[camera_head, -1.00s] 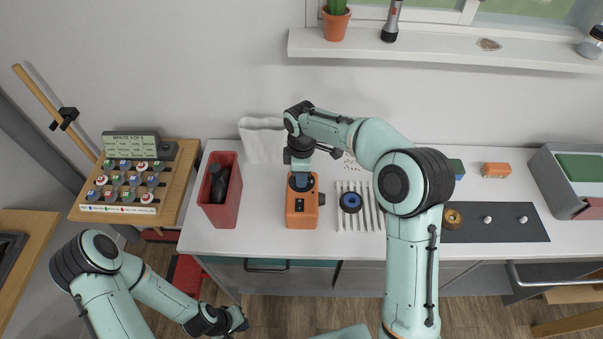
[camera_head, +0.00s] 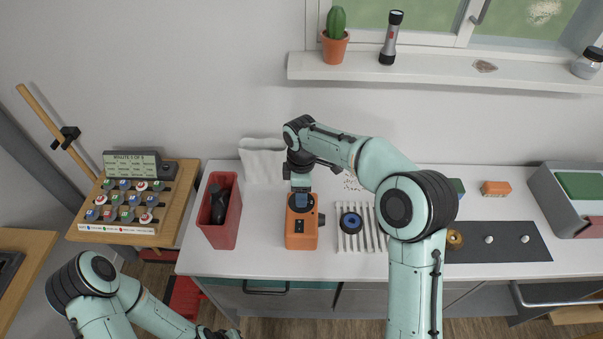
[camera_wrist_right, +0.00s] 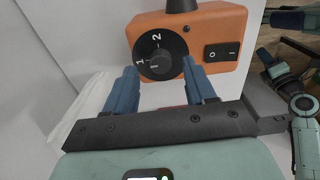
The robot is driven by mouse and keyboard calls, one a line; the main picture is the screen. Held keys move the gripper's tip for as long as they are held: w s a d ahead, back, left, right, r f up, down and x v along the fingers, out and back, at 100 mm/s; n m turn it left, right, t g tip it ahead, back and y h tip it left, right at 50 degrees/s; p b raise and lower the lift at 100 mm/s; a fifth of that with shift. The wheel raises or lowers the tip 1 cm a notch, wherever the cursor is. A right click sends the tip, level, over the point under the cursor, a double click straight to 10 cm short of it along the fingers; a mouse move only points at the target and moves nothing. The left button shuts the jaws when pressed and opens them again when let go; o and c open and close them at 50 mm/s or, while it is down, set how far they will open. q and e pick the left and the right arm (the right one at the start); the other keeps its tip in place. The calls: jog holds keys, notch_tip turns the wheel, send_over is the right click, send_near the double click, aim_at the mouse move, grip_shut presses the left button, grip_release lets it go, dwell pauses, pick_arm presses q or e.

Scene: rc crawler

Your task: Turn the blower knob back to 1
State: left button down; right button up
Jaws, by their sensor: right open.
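The orange blower (camera_head: 301,238) stands on the white worktop in the head view. In the right wrist view, the orange housing (camera_wrist_right: 203,25) carries a round black knob (camera_wrist_right: 158,58) with the numerals 1 and 2 beside it, and a black rocker switch (camera_wrist_right: 221,51). I cannot clearly tell which number the knob points to. My right gripper (camera_wrist_right: 157,80) is open, its blue fingers apart near the knob's lower left and lower right; contact is not clear. It also shows above the blower in the head view (camera_head: 301,197). My left gripper (camera_head: 218,334) is cut off at the bottom edge.
A red bin (camera_head: 220,232) holding a dark object stands left of the blower. A white slotted rack (camera_head: 372,241) with a blue ring lies to its right. A dark mat (camera_head: 510,248) lies farther right. A button board (camera_head: 126,207) stands at the left.

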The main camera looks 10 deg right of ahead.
notch_tip(320, 180, up, 11)
jog(key=shift+r, duration=0.15)
jog(key=shift+s, duration=0.1)
dwell(0.5)
